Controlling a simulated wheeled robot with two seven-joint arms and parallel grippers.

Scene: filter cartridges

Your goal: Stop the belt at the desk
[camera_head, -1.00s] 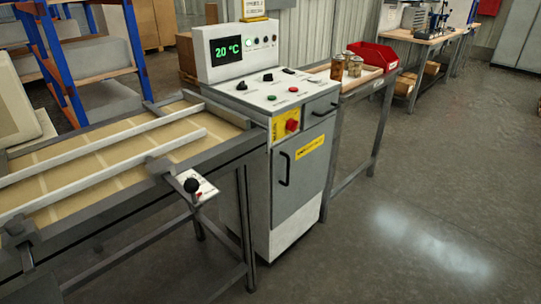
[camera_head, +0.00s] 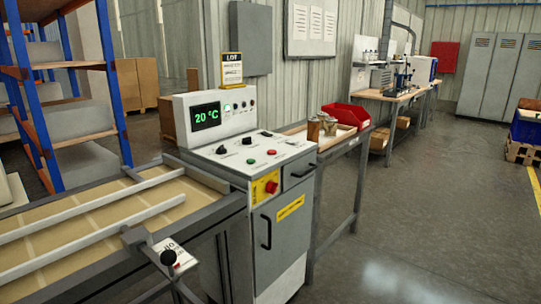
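The control desk (camera_head: 286,234) is a grey cabinet in the middle of the view. Its sloped top has a green button (camera_head: 249,161), a red button (camera_head: 271,152) and black knobs. A red rotary switch (camera_head: 271,187) on a yellow plate sits on its front. The display (camera_head: 206,115) reads 20 °C in green. A lit round lamp (camera_head: 225,108) is beside it. The belt (camera_head: 95,225), tan with pale cross lines between grey rails, runs in from the left and ends at the desk. Neither gripper shows.
Right of the desk, a bench (camera_head: 352,146) holds jars (camera_head: 322,127) and a red bin (camera_head: 346,116). Blue-framed shelving (camera_head: 104,75) stands back left.

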